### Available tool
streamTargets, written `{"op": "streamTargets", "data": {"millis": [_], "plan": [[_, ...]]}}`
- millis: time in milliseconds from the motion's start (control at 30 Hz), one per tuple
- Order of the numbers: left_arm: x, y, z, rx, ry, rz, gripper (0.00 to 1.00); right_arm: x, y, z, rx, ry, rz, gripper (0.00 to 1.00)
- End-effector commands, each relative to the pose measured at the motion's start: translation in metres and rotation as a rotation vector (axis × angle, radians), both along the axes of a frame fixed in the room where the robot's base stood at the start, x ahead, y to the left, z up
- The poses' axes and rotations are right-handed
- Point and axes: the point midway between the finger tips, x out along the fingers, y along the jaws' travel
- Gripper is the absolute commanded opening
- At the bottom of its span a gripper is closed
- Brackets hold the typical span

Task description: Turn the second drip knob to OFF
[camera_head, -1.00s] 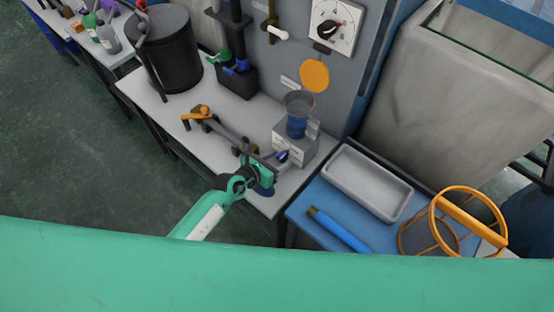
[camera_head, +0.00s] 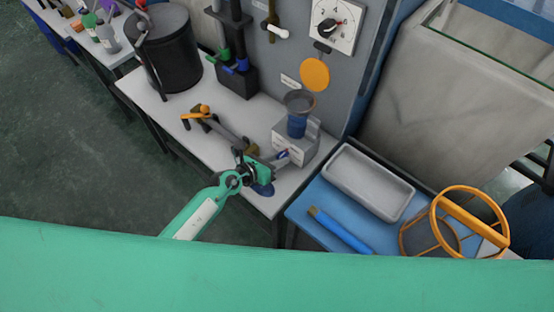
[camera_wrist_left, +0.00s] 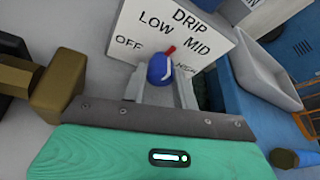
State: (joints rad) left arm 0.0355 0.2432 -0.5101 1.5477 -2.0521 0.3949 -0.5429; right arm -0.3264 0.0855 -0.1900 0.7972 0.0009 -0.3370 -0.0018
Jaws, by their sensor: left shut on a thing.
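The drip knob is a blue knob (camera_wrist_left: 158,66) with a red pointer, set on a white plate (camera_wrist_left: 187,42) marked DRIP, OFF, LOW, MID and HIGH. Its red pointer sits between LOW and MID. In the head view the knob (camera_head: 283,154) is on the front of a small grey box (camera_head: 291,151) carrying a blue cup (camera_head: 298,125). My left gripper (camera_head: 278,160) reaches it from the front left. In the left wrist view its two fingers (camera_wrist_left: 161,88) are shut on the knob, one on each side, and cover its lower part. My right gripper is not in view.
A black and orange tool (camera_head: 215,128) lies on the white bench left of the box, close to the gripper. A grey tray (camera_head: 367,183), a blue cylinder (camera_head: 345,234) and an orange-framed basket (camera_head: 470,220) are to the right. A wall dial (camera_head: 334,25) is above.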

Motion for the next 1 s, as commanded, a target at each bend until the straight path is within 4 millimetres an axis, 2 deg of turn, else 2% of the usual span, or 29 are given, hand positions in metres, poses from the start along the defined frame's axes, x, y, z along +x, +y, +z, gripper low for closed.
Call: {"op": "streamTargets", "data": {"millis": [167, 367, 400, 500, 833, 1000], "plan": [[0.000, 0.001, -0.001, -0.018, 0.017, 0.000, 0.06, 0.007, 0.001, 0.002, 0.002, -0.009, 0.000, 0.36], [-0.001, 0.001, -0.001, -0.018, 0.016, -0.001, 0.06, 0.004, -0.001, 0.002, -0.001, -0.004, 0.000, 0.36], [-0.001, 0.001, -0.001, -0.018, 0.016, -0.001, 0.32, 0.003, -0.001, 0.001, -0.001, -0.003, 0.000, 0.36], [0.000, 0.001, -0.001, -0.018, 0.015, -0.001, 0.50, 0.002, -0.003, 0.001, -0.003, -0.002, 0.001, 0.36], [-0.002, 0.003, 0.000, -0.018, 0.014, 0.000, 0.50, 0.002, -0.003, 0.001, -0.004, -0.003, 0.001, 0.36], [-0.016, 0.018, 0.008, -0.017, 0.015, 0.000, 0.50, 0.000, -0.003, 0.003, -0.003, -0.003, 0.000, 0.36]]}}
